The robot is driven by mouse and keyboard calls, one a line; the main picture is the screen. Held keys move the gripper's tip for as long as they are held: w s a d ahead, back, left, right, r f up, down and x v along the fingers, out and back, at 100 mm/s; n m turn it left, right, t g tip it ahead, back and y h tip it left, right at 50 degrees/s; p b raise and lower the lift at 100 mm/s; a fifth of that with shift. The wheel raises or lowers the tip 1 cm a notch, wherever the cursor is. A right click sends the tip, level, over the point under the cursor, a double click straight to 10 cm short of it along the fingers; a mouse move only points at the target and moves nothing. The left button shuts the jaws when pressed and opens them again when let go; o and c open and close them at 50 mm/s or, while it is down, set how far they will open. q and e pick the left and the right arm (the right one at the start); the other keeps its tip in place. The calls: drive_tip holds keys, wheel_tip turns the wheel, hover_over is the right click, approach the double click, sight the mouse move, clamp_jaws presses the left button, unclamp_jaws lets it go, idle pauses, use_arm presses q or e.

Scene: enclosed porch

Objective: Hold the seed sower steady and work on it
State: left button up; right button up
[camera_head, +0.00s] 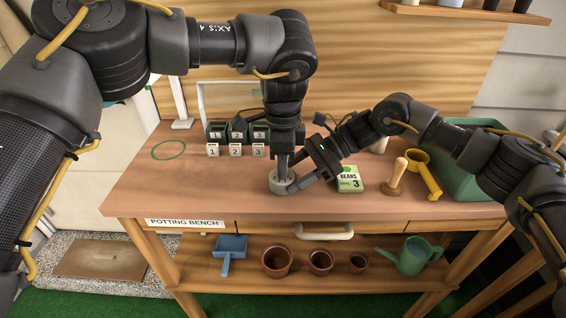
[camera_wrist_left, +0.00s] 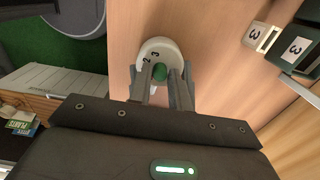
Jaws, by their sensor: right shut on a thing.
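The seed sower (camera_head: 283,187) is a round pale disc on the bench top. In the left wrist view the sower (camera_wrist_left: 152,48) shows the numbers 2 and 3 on its rim and a green knob (camera_wrist_left: 160,73) in its middle. My left gripper (camera_head: 283,172) points straight down over the sower. Its fingers stand apart on either side of the green knob, with a small gap showing at one finger. My right gripper (camera_head: 298,184) reaches in low from the right and is shut on the sower's side. The exact contact is partly hidden.
Numbered blocks (camera_head: 235,150) and dark seed pots (camera_head: 217,130) stand behind. A beans packet (camera_head: 349,180), a wooden dibber (camera_head: 395,178), a yellow tool (camera_head: 424,176) and a green tub (camera_head: 470,150) are on the right. A green ring (camera_head: 168,149) lies left. The front left bench top is clear.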

use_arm(q)
clamp_jaws()
drive_tip(key=shift+m, duration=0.3)
drive_tip(key=m, duration=1.1)
drive_tip(key=shift+m, duration=0.3)
drive_tip(key=m, duration=1.1)
drive_tip(key=shift+m, duration=0.4)
use_arm(e)
drive_tip(key=shift+s, duration=0.1)
